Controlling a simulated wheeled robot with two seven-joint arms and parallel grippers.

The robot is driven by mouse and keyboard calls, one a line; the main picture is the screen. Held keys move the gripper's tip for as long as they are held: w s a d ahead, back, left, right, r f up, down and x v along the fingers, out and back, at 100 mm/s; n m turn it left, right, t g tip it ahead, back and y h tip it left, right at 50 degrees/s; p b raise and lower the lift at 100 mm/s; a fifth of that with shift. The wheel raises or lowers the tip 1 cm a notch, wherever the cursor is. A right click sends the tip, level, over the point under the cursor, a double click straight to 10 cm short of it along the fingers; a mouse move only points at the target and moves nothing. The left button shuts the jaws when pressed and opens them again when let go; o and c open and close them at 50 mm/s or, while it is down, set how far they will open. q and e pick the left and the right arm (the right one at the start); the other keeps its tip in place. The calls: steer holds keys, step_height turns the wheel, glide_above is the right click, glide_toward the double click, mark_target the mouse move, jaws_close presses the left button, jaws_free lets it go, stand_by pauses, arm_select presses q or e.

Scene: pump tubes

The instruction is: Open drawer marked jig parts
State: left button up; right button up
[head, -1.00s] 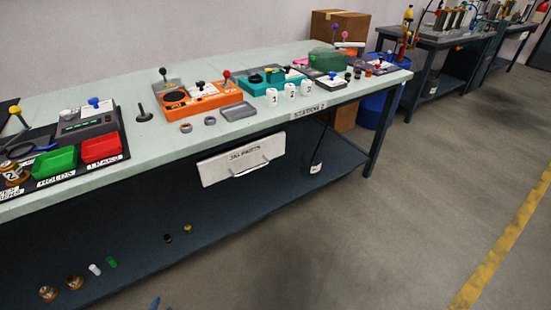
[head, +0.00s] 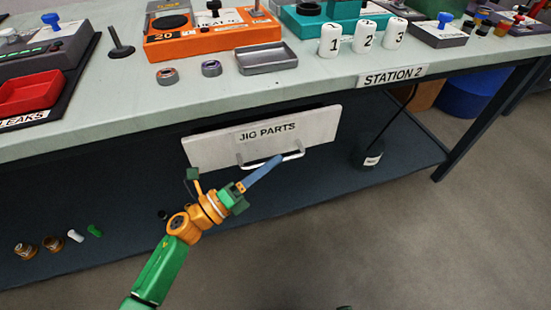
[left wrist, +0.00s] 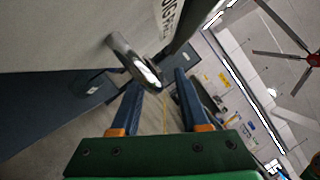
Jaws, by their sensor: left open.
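The white drawer marked JIG PARTS (head: 315,129) hangs under the table top, its front near flush below the edge, with a dark gap along its top. Its metal bar handle (head: 292,156) runs along the lower front. In the left wrist view the handle (left wrist: 135,62) lies just ahead of the open blue fingers (left wrist: 162,84), close to the left finger's tip. I cannot tell if they touch. My right gripper is not in view.
The table edge with the STATION 2 label (head: 392,76) lies above the drawer. An orange jig (head: 215,42), a grey tray (head: 266,59) and several white cups (head: 330,40) stand on top. A lower shelf (head: 120,215) lies below. Floor in front is free.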

arm_select(q)
steer(key=shift+w+d+r, duration=0.1)
steer(key=shift+w+d, duration=0.25)
steer(key=shift+d, duration=0.1)
jaws_close()
stand_by(1.1)
